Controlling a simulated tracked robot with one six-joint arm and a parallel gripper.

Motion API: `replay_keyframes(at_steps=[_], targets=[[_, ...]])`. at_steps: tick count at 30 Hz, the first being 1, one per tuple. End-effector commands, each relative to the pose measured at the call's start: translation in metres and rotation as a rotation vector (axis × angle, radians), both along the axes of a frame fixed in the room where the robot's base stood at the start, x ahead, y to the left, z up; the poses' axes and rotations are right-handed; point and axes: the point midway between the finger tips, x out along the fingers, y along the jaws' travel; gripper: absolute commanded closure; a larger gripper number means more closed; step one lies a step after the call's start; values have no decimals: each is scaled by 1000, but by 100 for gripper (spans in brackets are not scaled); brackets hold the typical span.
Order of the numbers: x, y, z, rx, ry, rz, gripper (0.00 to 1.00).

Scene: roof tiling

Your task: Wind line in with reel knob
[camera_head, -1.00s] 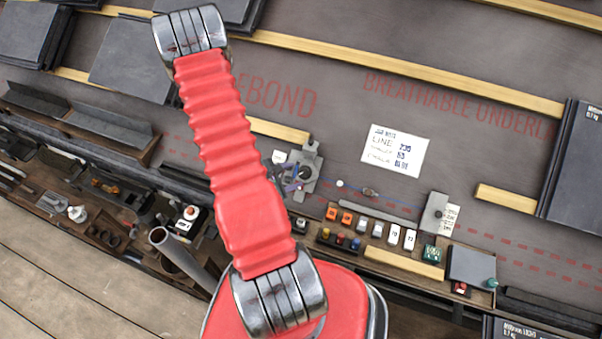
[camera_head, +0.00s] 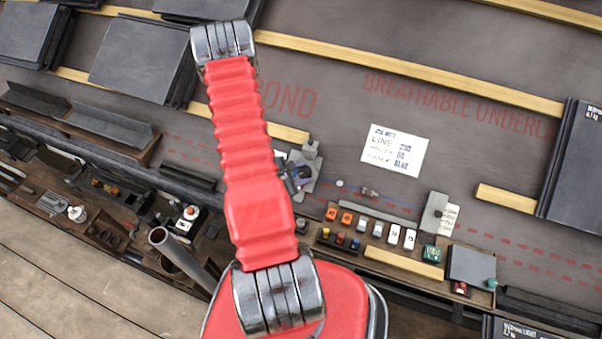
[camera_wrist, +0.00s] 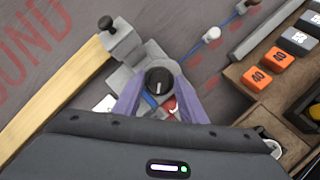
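The round black reel knob (camera_wrist: 159,82) with a white pointer mark sits on a grey metal bracket (camera_wrist: 128,52) in the wrist view. My gripper (camera_wrist: 158,78) has its two purple fingers on either side of the knob, tips level with it. Whether they press on it or leave a small gap is not clear. A blue line (camera_wrist: 226,22) runs up and right from the bracket, with a white bead (camera_wrist: 212,34) on it. Blue and red parts show just below the knob between the fingers. In the head view my gripper (camera_head: 297,177) is small and partly hidden by my arm.
A wooden batten (camera_wrist: 55,102) ends at the bracket. A tray with orange (camera_wrist: 257,78) and white labelled blocks is at right. In the head view, a white note card (camera_head: 394,150) lies on the underlay, and a second grey bracket (camera_head: 434,212) stands right of it.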

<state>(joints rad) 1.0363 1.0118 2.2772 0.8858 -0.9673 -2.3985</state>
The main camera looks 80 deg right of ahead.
Motion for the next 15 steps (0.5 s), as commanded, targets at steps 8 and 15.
replay_keyframes(at_steps=[8,15], targets=[[0,0,0,0,0,0,82],[0,1,0,1,0,-1,93]])
